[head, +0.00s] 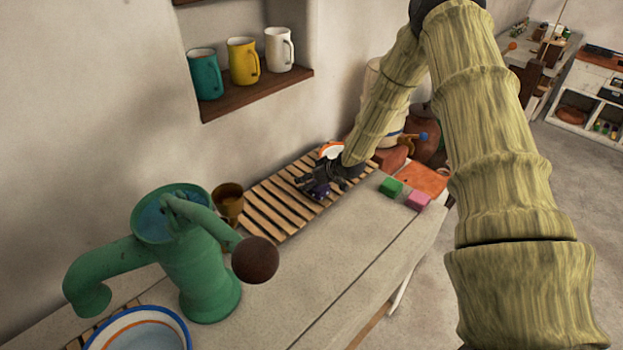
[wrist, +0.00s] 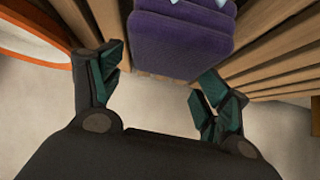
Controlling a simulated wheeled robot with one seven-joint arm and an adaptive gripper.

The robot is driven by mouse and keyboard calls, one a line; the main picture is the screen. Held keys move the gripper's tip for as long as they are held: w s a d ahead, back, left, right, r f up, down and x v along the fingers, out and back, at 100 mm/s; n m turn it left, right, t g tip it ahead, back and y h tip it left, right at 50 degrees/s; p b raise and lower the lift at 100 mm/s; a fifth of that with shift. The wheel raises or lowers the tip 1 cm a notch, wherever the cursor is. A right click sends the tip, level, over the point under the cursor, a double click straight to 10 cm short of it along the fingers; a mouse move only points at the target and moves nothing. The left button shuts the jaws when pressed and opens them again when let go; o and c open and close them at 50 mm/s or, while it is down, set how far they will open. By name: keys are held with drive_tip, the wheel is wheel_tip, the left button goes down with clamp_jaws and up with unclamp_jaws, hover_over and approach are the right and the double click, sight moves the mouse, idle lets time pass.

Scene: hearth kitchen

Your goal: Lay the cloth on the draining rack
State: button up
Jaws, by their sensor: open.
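The cloth (wrist: 182,40) is purple and shows at the top middle of the wrist view, lying on the slats of the draining rack (wrist: 270,60). In the head view the cloth (head: 319,189) is a small purple patch on the wooden rack (head: 262,207), partly hidden by my gripper. My gripper (wrist: 160,88) is open, with its fingers apart and nothing between their tips. The cloth lies just beyond the fingertips. In the head view my gripper (head: 318,180) is low over the rack.
A white bowl or plate with an orange rim (head: 331,149) stands by the rack's far end. A brown mug (head: 229,203) and a green pump (head: 195,260) stand left. The counter in front is clear.

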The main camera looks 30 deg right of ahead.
drive_tip(key=shift+r, duration=0.1)
drive_tip(key=shift+s+d+r, duration=0.1)
drive_tip(key=shift+s+r, duration=0.05)
drive_tip(key=b+v, duration=0.3)
drive_tip(key=v, duration=0.8)
drive_tip(key=shift+s+r, duration=0.2)
drive_tip(key=shift+s, duration=0.05)
idle(0.4)
